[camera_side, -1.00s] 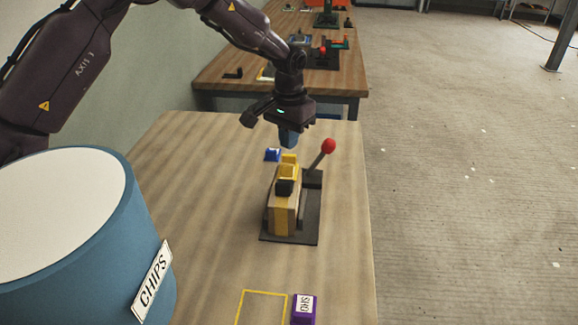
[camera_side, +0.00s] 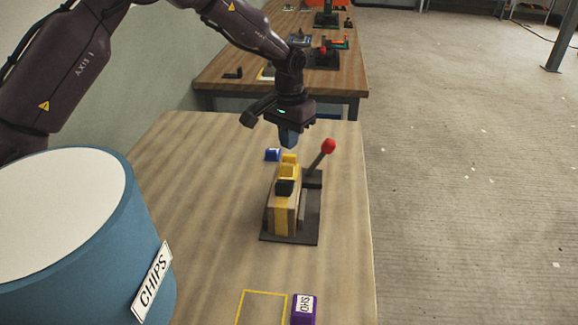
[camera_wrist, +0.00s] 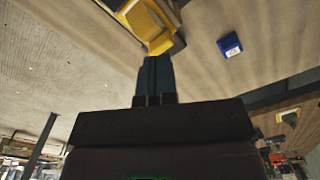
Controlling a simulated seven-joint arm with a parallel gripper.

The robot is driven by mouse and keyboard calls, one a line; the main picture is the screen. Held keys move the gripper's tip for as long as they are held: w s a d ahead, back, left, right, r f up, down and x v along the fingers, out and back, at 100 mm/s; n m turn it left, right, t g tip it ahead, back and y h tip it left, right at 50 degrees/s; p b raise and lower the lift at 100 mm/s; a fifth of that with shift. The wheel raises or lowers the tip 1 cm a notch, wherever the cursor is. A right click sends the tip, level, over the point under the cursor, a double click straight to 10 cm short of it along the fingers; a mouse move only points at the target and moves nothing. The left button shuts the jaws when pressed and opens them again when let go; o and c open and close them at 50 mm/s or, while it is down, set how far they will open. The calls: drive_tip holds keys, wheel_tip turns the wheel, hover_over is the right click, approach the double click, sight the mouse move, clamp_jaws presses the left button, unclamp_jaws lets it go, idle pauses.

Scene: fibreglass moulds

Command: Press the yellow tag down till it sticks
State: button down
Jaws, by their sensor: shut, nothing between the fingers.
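The yellow tag (camera_side: 288,171) appears as a chunky yellow piece on top of a wooden block with a yellow stripe (camera_side: 283,215). I cannot tell whether it is stuck down or only resting. A small black part sits at its near side. In the wrist view, my blue-grey fingertips (camera_wrist: 155,62) are close to the yellow piece (camera_wrist: 150,26), whose far part is cut off by the frame edge.
The block stands on a dark base (camera_side: 305,232) with a red-knobbed lever (camera_side: 328,146) at its right. A blue tag (camera_side: 272,154) lies behind it. A purple tag (camera_side: 303,310) lies beside a yellow outline (camera_side: 262,293). A large blue CHIPS bin (camera_side: 125,235) stands at left.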

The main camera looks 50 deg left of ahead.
sight(287, 156)
drive_tip(key=shift+f, duration=1.25)
idle(0.9)
drive_tip(key=shift+r, duration=3.55)
drive_tip(key=shift+s+f, duration=0.25)
drive_tip(key=s+d+r+m+t, duration=0.1)
drive_tip(key=s+r+t, duration=0.1)
drive_tip(key=s+r, duration=0.3)
drive_tip(key=s+d+r+m+t, duration=0.1)
drive_tip(key=s+r, duration=0.5)
drive_tip(key=s, duration=0.7)
drive_tip(key=s+d+r+m+t, duration=0.1)
drive_tip(key=s+r+t, duration=0.1)
drive_tip(key=s+r, duration=0.3)
drive_tip(key=s, duration=0.4)
drive_tip(key=shift+d+r+t, duration=0.3)
drive_tip(key=shift+d, duration=0.05)
